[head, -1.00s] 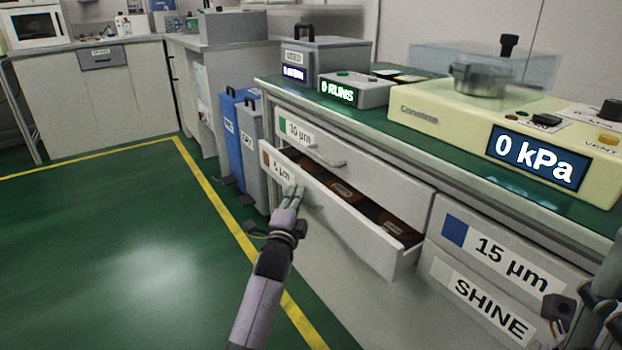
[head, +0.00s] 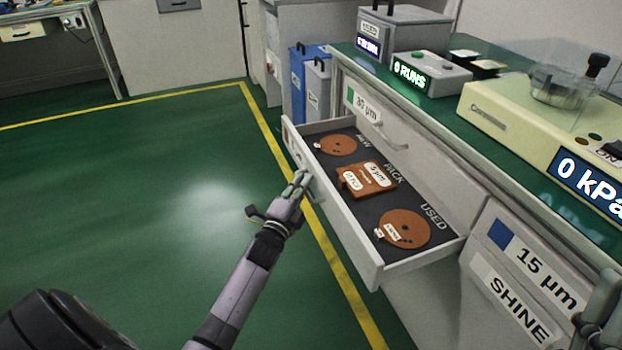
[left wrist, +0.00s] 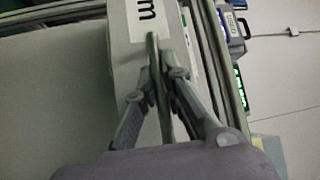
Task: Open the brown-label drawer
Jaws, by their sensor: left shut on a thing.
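The brown-label drawer (head: 352,238) stands well out of the cabinet in the head view, and its inside shows. On a dark liner lie a brown disc (head: 338,145) at NEW, a brown 5 µm pack (head: 366,180) at PACK and a brown disc (head: 404,228) at USED. My left gripper (head: 299,184) is at the drawer front, shut on the handle. In the left wrist view the handle bar (left wrist: 153,60) runs between the fingers, and the label is partly cut off. At the lower right edge of the head view, part of my right arm shows; its jaws are unclear.
A green-label drawer (head: 420,150) above and the 15 µm drawer (head: 535,262) to the right are shut. Blue and grey bins (head: 318,90) stand beyond the cabinet. The green floor left of the drawer is clear. A pale machine (head: 500,112) stands on the counter.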

